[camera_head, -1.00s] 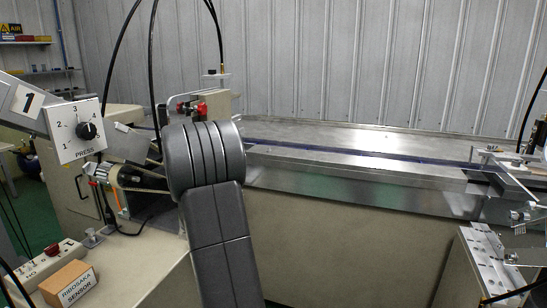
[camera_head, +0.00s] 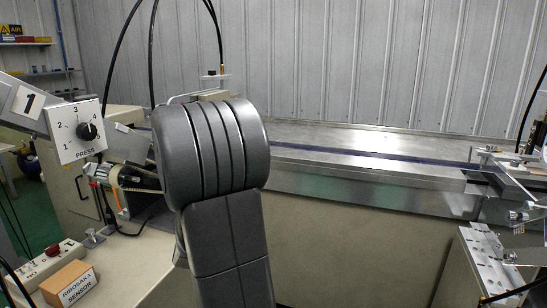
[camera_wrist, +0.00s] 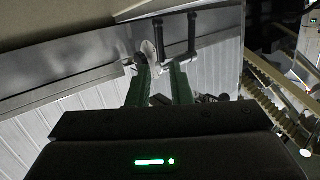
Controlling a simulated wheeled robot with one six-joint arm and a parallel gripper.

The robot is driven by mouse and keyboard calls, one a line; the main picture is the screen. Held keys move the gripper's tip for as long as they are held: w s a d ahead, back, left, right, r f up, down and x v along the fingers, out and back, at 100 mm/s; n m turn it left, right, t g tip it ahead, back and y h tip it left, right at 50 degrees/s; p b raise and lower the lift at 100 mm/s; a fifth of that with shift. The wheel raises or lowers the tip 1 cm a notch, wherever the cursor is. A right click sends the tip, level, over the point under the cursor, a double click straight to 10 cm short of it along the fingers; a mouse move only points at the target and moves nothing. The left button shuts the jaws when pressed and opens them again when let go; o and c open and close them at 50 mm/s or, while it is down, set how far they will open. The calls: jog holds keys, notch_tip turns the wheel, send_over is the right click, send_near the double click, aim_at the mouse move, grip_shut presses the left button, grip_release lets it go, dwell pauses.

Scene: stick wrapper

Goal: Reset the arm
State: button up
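My arm's dark grey ribbed link (camera_head: 212,150) stands upright in the front centre of the head view, and my gripper is hidden there. In the wrist view my gripper (camera_wrist: 159,66) has two green fingers that stand apart, with no held object clearly visible between them. A pale metal piece and dark rods (camera_wrist: 191,38) show just beyond the fingertips. Whether they touch the fingers I cannot tell.
The stick wrapper's long metal bed (camera_head: 340,145) runs behind my arm to the right. A press dial box (camera_head: 78,131), a motor (camera_head: 128,176) and a wooden sensor block (camera_head: 72,284) are at the left. A bracket (camera_head: 487,262) stands at the right.

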jog(key=x, duration=1.2)
jog(key=shift+f, duration=0.3)
jog(key=shift+w+r+g+p, duration=0.1)
jog(key=shift+r+g+p, duration=0.2)
jog(key=shift+p, duration=0.2)
jog(key=shift+s+g+p, duration=0.3)
jog(key=shift+p, duration=0.45)
jog(key=shift+a+f+m+p, duration=0.1)
jog(key=shift+m+p, duration=0.2)
jog(key=shift+p, duration=0.05)
jog(key=shift+s+f, duration=0.1)
